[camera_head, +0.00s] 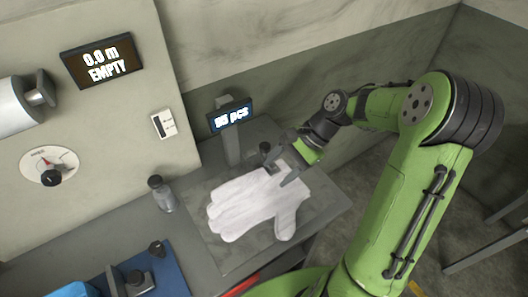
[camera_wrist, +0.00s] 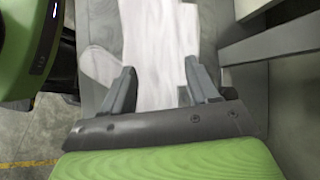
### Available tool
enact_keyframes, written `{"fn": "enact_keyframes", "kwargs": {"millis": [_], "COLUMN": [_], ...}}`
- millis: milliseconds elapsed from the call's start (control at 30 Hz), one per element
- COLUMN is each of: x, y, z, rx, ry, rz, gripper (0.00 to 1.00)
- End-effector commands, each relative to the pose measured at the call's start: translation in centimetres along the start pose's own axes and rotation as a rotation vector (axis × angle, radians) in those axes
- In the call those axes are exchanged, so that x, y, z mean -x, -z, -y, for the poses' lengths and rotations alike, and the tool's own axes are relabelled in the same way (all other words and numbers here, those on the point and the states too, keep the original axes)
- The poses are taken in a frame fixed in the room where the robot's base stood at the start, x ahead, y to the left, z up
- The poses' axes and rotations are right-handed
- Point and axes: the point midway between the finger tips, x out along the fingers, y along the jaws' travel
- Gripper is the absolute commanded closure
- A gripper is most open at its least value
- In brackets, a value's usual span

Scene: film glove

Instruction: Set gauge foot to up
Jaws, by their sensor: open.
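A small dark device with a knob (camera_head: 135,282) stands on a blue base at the lower left in the head view; it may be the gauge, but I cannot make out its foot or the foot's position. A white glove (camera_head: 252,205) lies flat on a grey plate (camera_head: 235,258). My gripper (camera_head: 279,162) is at the glove's cuff end, beside the display post. In the wrist view my gripper (camera_wrist: 160,90) has its two fingers apart, with white glove material (camera_wrist: 158,45) beyond and between them. I cannot tell whether the fingers touch it.
A display reading "pcs" (camera_head: 230,117) stands on a post behind the plate. A small grey bottle (camera_head: 161,194) stands left of the glove. The wall panel has a dial (camera_head: 50,166), a switch (camera_head: 164,124) and an "EMPTY" display (camera_head: 102,62). A blue object (camera_head: 70,290) is at the bottom left.

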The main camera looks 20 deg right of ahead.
Motion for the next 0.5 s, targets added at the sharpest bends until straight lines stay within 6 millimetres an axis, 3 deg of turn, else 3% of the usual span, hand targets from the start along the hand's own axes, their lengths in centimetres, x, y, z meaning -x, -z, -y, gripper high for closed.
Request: {"fn": "enact_keyframes", "kwargs": {"millis": [33, 233, 500], "x": [-0.8, -0.5, 3.0], "y": [1.8, 6.8, 13.2], "z": [-0.1, 0.1, -1.8], "rx": [-0.075, -0.353, -0.614], "ry": [0.053, 0.289, 0.61], "rz": [0.068, 0.346, 0.698], "gripper": [0.4, 0.4, 0.4]}}
